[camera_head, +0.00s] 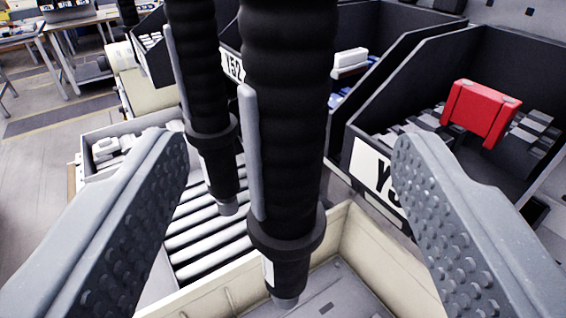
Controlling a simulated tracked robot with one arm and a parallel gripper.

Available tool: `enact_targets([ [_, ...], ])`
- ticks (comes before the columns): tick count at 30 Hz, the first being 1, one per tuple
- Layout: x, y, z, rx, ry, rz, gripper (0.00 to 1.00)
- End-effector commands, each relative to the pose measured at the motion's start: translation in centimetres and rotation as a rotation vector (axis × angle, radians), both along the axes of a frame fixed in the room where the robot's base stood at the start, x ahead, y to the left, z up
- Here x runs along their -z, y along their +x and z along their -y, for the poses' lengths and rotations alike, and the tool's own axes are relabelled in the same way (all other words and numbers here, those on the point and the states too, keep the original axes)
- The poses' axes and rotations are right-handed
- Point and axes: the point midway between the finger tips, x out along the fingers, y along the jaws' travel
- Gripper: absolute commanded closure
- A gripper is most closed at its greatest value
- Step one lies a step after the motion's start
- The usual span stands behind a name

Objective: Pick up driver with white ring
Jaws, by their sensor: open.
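Two black drivers with ribbed upper bodies hang upright. The nearer driver (290,110) fills the middle of the view, with a grey lever on its left side and a collar near its bottom. The farther driver (200,85) hangs behind it to the left and is smaller in view. I see no clear white ring on either; the nearer one has a small white patch low down. My gripper (292,145) is open, with one studded finger on each side of the nearer driver, apart from it. The drivers' tops are out of view.
A cream crate (385,262) lies below the nearer driver. A roller conveyor (205,235) runs beneath the farther one. Black bins stand at the right, one with a red object (480,112) inside. Floor and tables (75,55) show at the left.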

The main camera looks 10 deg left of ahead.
Motion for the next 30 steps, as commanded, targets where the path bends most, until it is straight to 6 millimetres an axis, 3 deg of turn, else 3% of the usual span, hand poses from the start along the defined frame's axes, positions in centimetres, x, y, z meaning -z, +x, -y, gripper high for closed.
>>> enact_targets([
  [6,0.0,3.0,-0.6,-0.006,-0.001,0.0,0.39],
  [17,-0.2,5.0,-0.8,-0.004,-0.003,0.001,0.39],
  [30,-0.4,9.2,-1.3,-0.003,-0.002,-0.001,0.39],
])
